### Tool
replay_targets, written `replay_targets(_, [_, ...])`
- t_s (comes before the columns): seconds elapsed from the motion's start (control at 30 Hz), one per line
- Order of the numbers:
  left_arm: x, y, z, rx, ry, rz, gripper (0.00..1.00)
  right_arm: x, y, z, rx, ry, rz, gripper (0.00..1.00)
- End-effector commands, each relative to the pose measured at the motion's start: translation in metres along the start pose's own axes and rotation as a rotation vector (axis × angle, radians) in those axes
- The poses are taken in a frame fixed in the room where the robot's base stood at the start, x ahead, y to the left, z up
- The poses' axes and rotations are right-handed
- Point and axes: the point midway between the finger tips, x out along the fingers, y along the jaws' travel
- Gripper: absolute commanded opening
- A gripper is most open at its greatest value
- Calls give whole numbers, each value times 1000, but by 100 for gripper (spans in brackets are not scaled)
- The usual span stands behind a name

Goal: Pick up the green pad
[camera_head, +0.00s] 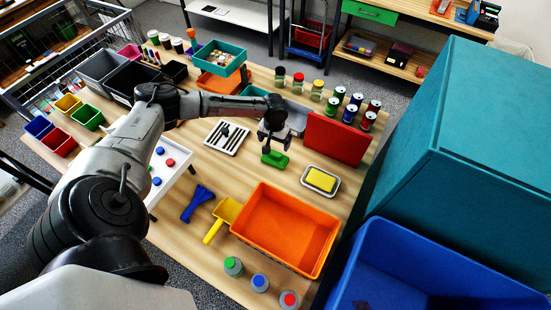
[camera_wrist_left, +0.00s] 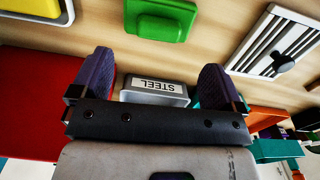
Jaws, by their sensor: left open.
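The green pad (camera_head: 275,159) lies on the wooden table near the middle of the head view. It has a raised block on a flat base. In the left wrist view the green pad (camera_wrist_left: 158,22) is at the top centre, beyond the fingertips and apart from them. My left gripper (camera_head: 272,138) points down just above and behind the pad in the head view. In the wrist view my left gripper (camera_wrist_left: 154,68) is open, its two dark fingers spread, with no object held. My right gripper is in neither view.
A red panel (camera_head: 336,138) stands right of the gripper. A yellow block sits on a white tray (camera_head: 306,187). A slotted white tray (camera_head: 227,149) lies left. An orange bin (camera_head: 250,218) is in front. A grey block marked STEEL (camera_wrist_left: 155,96) shows between the fingers.

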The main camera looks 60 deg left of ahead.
Motion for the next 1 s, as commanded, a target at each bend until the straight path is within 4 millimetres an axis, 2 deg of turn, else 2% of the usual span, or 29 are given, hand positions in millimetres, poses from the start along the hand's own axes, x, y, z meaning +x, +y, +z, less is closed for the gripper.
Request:
replay_targets(0.33, [22,0,0,2,0,-1,94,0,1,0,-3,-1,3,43])
replay_targets(0.63, [59,1,-2,1,0,0,94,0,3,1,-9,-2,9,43])
replay_targets(1.0, [66,0,-2,2,1,-1,94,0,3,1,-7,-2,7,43])
